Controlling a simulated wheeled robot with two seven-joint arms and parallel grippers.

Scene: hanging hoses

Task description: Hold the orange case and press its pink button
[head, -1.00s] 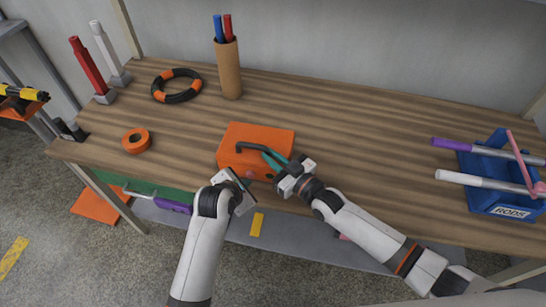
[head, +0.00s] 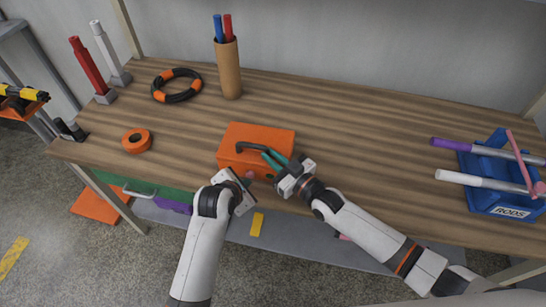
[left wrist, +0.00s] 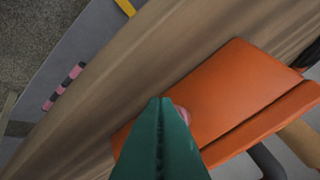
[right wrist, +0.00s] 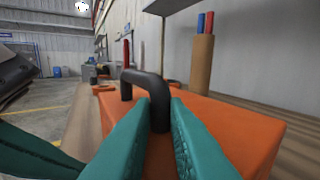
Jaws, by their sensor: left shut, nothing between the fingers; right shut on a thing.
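The orange case (head: 268,134) stands near the front edge of the table with a black handle (head: 248,147) on it. My right gripper (head: 272,159) is shut on the handle; the right wrist view shows the handle (right wrist: 141,78) between its teal fingers (right wrist: 158,118). The pink button (head: 250,174) is low on the case's front face. My left gripper (head: 244,178) is shut and empty, right in front of the button. In the left wrist view its fingertips (left wrist: 161,101) partly cover the button (left wrist: 184,114); I cannot tell whether they touch it.
An orange tape roll (head: 136,141) and a black-orange ring (head: 176,86) lie to the left. A brown tube holder (head: 229,70) with two rods stands behind the case. A blue rods bin (head: 490,185) is at the right. The table between case and bin is clear.

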